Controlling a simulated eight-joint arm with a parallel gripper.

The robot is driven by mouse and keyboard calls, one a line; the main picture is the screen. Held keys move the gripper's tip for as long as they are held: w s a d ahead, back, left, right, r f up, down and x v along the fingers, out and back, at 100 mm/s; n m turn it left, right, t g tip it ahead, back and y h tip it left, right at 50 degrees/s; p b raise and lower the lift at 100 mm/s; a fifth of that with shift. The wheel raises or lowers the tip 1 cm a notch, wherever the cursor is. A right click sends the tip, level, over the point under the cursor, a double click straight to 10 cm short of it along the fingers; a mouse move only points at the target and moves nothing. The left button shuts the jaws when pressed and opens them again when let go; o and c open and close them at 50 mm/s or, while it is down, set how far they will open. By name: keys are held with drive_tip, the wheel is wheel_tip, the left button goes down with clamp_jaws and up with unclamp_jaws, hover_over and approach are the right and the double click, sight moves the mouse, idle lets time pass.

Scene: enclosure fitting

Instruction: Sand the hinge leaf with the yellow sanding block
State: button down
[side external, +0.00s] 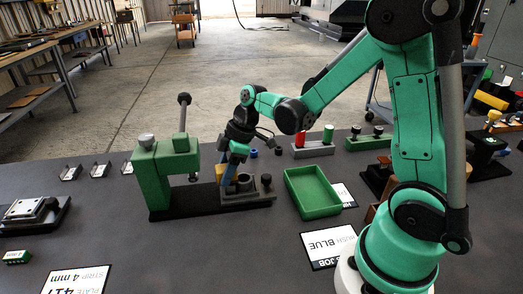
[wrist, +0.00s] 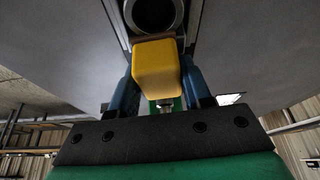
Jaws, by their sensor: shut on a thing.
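My gripper (side external: 227,176) points down at the grey fixture beside the green press. In the wrist view its two blue fingers (wrist: 155,88) are closed on the yellow sanding block (wrist: 156,68). In the side view a little of the yellow block (side external: 219,172) shows at the fingers, near the fixture. I cannot tell whether it touches anything. A flat silver metal piece (side external: 30,209) lies on a dark base at the far left, well away from my gripper. I cannot tell whether it is the hinge leaf.
The green press (side external: 160,175) stands just left of my gripper. The grey fixture (side external: 262,196) has round sockets; a dark round opening (wrist: 154,12) shows ahead of the block. A green tray (side external: 313,190) is to the right. The table between press and silver piece is mostly clear.

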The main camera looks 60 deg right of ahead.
drive_tip(key=shift+s+d, duration=0.9)
wheel_tip(320, 180, up, 8)
drive_tip(key=shift+r, duration=0.1)
